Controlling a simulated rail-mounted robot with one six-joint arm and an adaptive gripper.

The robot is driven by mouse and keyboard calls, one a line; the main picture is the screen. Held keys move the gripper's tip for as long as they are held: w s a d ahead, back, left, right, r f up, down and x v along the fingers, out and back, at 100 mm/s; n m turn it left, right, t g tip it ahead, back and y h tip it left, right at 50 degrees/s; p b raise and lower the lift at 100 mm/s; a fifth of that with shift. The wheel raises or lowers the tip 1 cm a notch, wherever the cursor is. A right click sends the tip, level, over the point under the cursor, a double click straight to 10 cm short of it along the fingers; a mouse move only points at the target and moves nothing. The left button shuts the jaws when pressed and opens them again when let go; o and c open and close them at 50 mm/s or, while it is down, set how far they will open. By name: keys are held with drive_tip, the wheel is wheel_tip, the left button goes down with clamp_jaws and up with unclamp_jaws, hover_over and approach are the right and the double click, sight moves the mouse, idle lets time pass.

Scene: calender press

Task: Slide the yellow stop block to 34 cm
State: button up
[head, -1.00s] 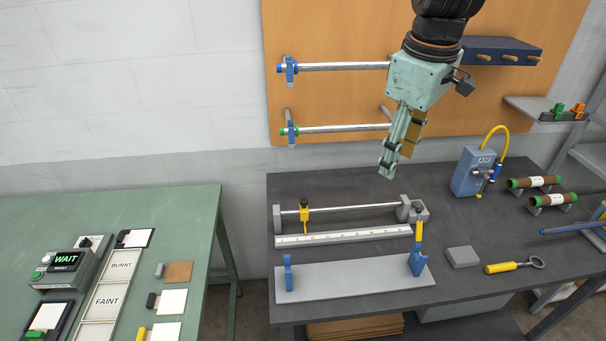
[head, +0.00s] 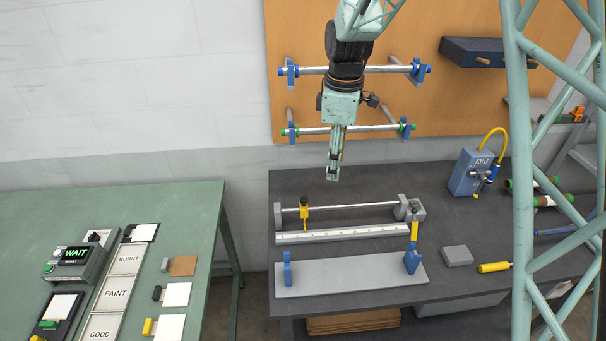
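The yellow stop block (head: 304,212) sits on a silver rod (head: 345,206) near the rod's left end, with a dark knob on top and a thin pointer hanging down. A white ruler scale (head: 342,234) lies just in front of the rod; its numbers are too small to read. My gripper (head: 333,178) points down above and behind the rod, to the right of the yellow block and apart from it. Its fingers are seen edge-on, so I cannot tell whether they are open.
A grey end block (head: 416,210) stands at the rod's right end. A grey plate (head: 345,278) with blue posts lies in front. A grey block (head: 457,255) and a yellow-handled tool (head: 494,267) lie to the right. A rack with two rollers hangs behind my gripper.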

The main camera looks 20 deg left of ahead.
sight(305, 205)
drive_tip(key=a+f+n, duration=0.1)
drive_tip(key=a+f, duration=0.2)
drive_tip(key=w+a+f+n+p, duration=0.1)
drive_tip(key=a+f, duration=0.2)
drive_tip(key=a+f+n+p, duration=0.1)
drive_tip(key=a+f, duration=0.2)
drive_tip(key=shift+w+a+n+g, duration=0.2)
drive_tip(key=shift+a+n+g, duration=0.1)
drive_tip(key=shift+a+n, duration=0.1)
drive_tip(key=shift+f, duration=0.2)
drive_tip(key=shift+f+p, duration=1.1)
drive_tip(key=shift+f, duration=5.65)
drive_tip(key=shift+c, duration=0.2)
drive_tip(key=c, duration=1)
drive_tip(key=shift+o, duration=0.2)
drive_tip(key=shift+d, duration=0.15)
drive_tip(key=shift+w+d+b, duration=0.4)
drive_tip(key=shift+w+d, duration=0.4)
drive_tip(key=shift+d, duration=1)
drive_tip(key=shift+w+d+b, duration=0.4)
drive_tip(key=shift+w+d, duration=0.35)
drive_tip(key=shift+d, duration=1.05)
drive_tip(key=shift+w+d+b, duration=0.4)
drive_tip(key=shift+w+d, duration=0.4)
drive_tip(key=shift+d, duration=1.2)
